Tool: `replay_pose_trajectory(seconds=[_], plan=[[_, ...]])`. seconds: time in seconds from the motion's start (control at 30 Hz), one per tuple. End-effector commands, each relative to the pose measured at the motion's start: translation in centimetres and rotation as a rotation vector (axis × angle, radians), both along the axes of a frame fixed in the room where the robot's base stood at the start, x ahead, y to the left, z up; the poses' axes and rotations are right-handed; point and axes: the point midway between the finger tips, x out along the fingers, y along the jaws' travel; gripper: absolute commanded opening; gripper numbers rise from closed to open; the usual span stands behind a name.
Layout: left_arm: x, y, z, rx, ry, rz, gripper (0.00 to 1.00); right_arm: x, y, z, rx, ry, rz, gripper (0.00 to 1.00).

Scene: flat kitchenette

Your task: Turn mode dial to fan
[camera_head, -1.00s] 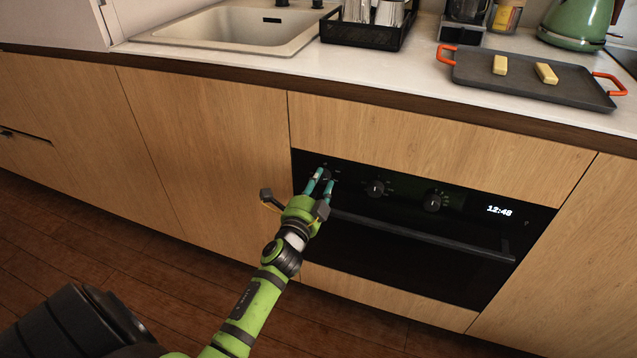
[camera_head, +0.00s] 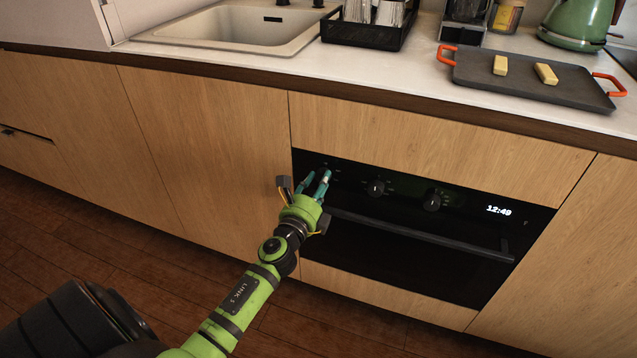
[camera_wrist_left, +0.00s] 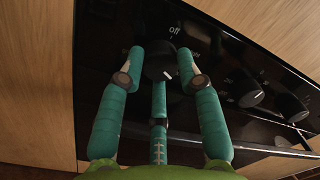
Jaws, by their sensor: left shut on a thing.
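The black oven (camera_head: 400,250) is built into the wooden cabinet front. Its leftmost knob, the mode dial (camera_wrist_left: 160,62), sits between the teal fingers in the left wrist view, below the word "off". A short white mark on the dial points toward the lower right. My left gripper (camera_head: 318,177) is at the left end of the control panel, its three fingers shut around the dial. In the head view the fingers largely hide that dial. The panel's other labels are too dark to read. My right gripper is not in view.
A middle knob (camera_head: 376,188) and a right knob (camera_head: 432,200) stick out of the panel. The oven handle (camera_head: 425,234) runs below them. A tray (camera_head: 530,82) with two yellow sticks, a kettle (camera_head: 577,22) and a sink (camera_head: 235,28) are on the counter above.

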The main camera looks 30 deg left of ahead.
Motion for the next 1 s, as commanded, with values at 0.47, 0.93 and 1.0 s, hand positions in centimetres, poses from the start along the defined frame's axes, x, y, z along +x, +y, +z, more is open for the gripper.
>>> replay_pose_trajectory(seconds=[0.47, 0.93, 1.0], plan=[[0.11, -0.22, 0.2, 0.079, 0.015, -0.006, 0.02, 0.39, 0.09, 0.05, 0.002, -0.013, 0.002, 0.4], [0.05, -0.13, 0.1, 0.077, 0.016, -0.003, 0.59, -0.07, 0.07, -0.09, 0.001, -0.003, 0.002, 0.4], [0.04, -0.09, 0.06, 0.076, 0.017, -0.003, 0.59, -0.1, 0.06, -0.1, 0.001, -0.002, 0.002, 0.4]])
